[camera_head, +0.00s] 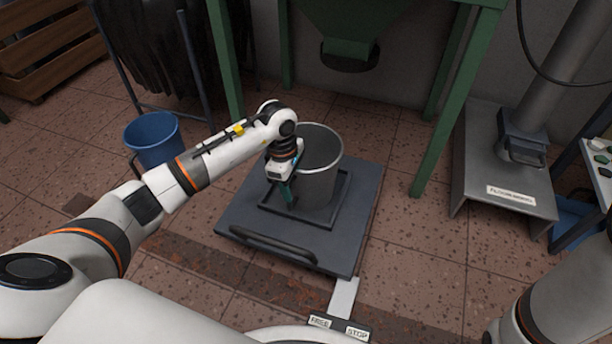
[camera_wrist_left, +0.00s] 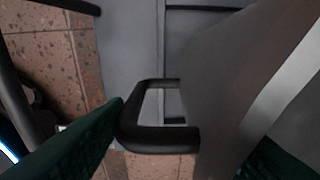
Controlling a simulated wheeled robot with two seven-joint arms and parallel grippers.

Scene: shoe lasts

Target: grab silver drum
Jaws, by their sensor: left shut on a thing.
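The silver drum (camera_head: 322,185) stands upright in a black square frame on a dark flat platform (camera_head: 350,240). One green finger of my left gripper (camera_wrist_left: 185,145) lies outside the handle and the other shows at the lower right against the drum. The exact contact is partly hidden. My right gripper is out of view.
A green hopper stand (camera_head: 222,60) rises behind the platform. A blue bucket (camera_head: 155,145) is at the left, and a grey metal stand (camera_head: 500,170) is at the right. The platform has a black push bar (camera_head: 272,246) in front.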

